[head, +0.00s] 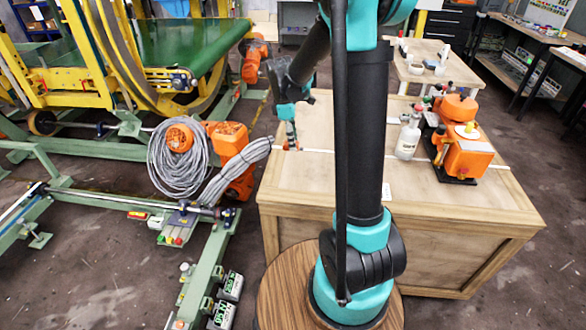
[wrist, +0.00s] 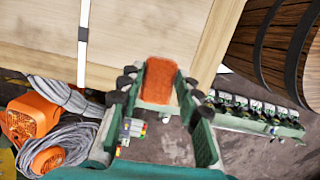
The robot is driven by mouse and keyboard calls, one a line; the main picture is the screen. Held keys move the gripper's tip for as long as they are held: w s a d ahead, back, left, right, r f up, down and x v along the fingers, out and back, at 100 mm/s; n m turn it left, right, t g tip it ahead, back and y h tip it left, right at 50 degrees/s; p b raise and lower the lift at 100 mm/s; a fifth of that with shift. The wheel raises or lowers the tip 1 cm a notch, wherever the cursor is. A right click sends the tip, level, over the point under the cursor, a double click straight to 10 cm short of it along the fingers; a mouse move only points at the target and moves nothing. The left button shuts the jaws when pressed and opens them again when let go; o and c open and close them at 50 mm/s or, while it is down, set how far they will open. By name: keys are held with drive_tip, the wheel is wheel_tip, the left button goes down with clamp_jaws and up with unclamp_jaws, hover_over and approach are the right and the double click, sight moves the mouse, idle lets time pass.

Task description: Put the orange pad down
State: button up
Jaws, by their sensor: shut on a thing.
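The orange pad (wrist: 158,81) is a flat, rounded block. In the wrist view it sits between the tips of my gripper (wrist: 160,88), which is shut on it. The pad is too small there to make out clearly. Whether the pad touches any surface below cannot be told.
A white spray bottle (head: 408,138) and an orange machine (head: 464,150) stand on the crate's right part. Coiled grey cable (head: 180,160) and orange motors lie left of the crate, beside a green frame (head: 205,262). A wooden barrel (wrist: 275,45) shows in the wrist view.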

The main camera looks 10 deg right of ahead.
sight(294, 174)
wheel_tip(294, 174, down, 12)
drive_tip(key=shift+f, duration=0.2)
drive_tip(key=shift+c, duration=1)
drive_tip(key=o, duration=1.2)
